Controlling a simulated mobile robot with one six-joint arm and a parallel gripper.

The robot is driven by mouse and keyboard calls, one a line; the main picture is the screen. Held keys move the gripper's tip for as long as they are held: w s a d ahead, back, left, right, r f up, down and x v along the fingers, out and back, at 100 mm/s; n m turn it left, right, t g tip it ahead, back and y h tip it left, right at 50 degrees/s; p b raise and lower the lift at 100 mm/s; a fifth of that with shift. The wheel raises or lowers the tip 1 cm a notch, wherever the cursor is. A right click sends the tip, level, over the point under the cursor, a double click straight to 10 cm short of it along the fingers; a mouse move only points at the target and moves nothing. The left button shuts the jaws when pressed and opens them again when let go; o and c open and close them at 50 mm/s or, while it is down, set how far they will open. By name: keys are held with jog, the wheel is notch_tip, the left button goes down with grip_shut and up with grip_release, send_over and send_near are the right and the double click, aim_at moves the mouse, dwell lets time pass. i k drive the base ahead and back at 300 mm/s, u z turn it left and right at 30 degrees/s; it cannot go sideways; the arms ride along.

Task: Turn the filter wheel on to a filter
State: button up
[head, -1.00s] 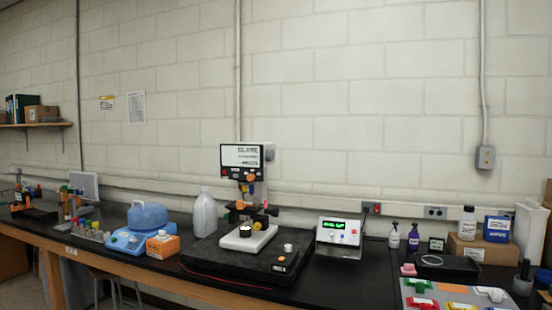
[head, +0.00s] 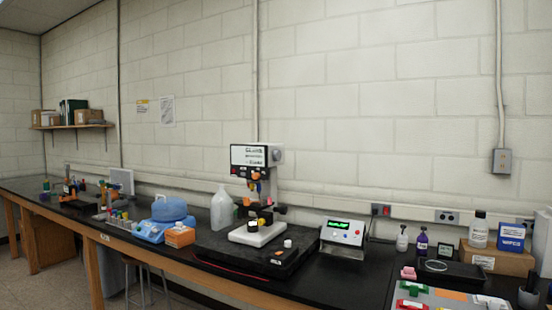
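In the head view a white and black instrument (head: 256,158) stands on a thick black base plate (head: 228,252) on the bench. Coloured knobs and orange parts sit under its head, and any filter wheel (head: 257,176) among them is too small to make out for sure. A white foot (head: 257,235) with a small stage on it stands below the head. A control box (head: 343,232) with a green lit display stands just right of the base plate. My gripper is not in view.
A blue and white device (head: 152,231), an orange box (head: 180,236) and a translucent jug (head: 222,208) stand left of the instrument. Small bottles (head: 421,243), a brown box (head: 497,258) and a grey tray with coloured pieces (head: 447,300) stand right. The wooden bench edge (head: 142,246) runs along the front.

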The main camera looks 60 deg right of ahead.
aim_at(277, 154)
jog(key=u, duration=1.15)
jog(key=k, duration=0.15)
jog(key=z, duration=3.15)
jog(key=i, duration=1)
jog(key=u, duration=0.25)
